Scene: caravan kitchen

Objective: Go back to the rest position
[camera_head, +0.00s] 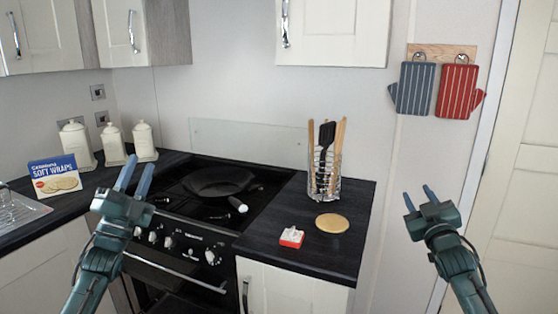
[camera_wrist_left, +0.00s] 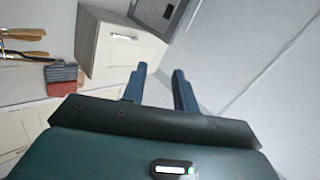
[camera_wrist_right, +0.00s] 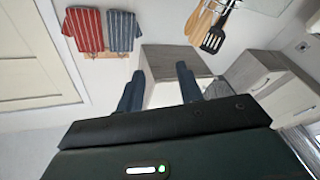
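My left gripper (camera_head: 134,176) is raised at the left of the head view, in front of the stove. Its two blue fingers stand apart with nothing between them, as the left wrist view (camera_wrist_left: 160,88) also shows. My right gripper (camera_head: 421,198) is raised at the right, beyond the counter's right end and in front of the wall. Its fingers are apart and empty, as the right wrist view (camera_wrist_right: 158,90) also shows. Both grippers point upward and touch nothing.
The black stove (camera_head: 178,204) holds a frying pan (camera_head: 218,182). The dark counter (camera_head: 290,256) carries a utensil holder (camera_head: 325,178), a round wooden disc (camera_head: 332,223) and a small red and white item (camera_head: 291,237). Oven mitts (camera_head: 413,88) hang on the wall. A door (camera_head: 520,190) is at right.

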